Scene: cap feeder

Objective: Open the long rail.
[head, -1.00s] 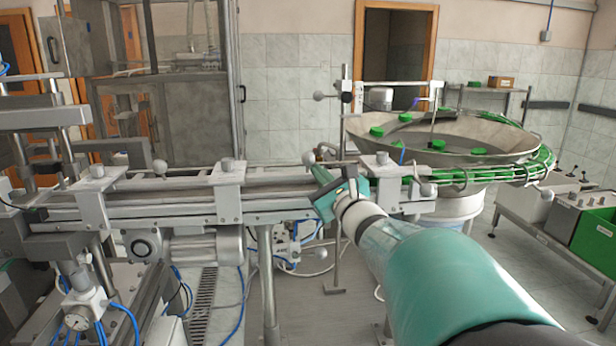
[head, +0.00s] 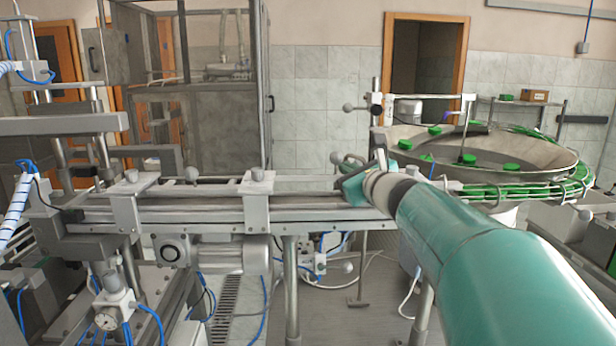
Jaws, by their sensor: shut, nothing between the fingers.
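The long rail (head: 310,186) runs along the top of the metal conveyor in the head view, from the left machine toward the round cap bowl. Clamp brackets with knobs sit across it, one at the left (head: 127,190) and one near the middle (head: 257,190). My gripper (head: 347,176) is at the rail's right end, to the right of the middle bracket. It is shut and empty. My gripper and teal arm hide the rail's right end, and I cannot tell whether they touch it. Whether the rail is open is unclear.
The round bowl feeder (head: 545,162) with green caps stands at the back right, with a wire chute of green caps curving in front. A glass-walled cabinet (head: 215,130) is behind the conveyor. Blue hoses and machine parts crowd the lower left.

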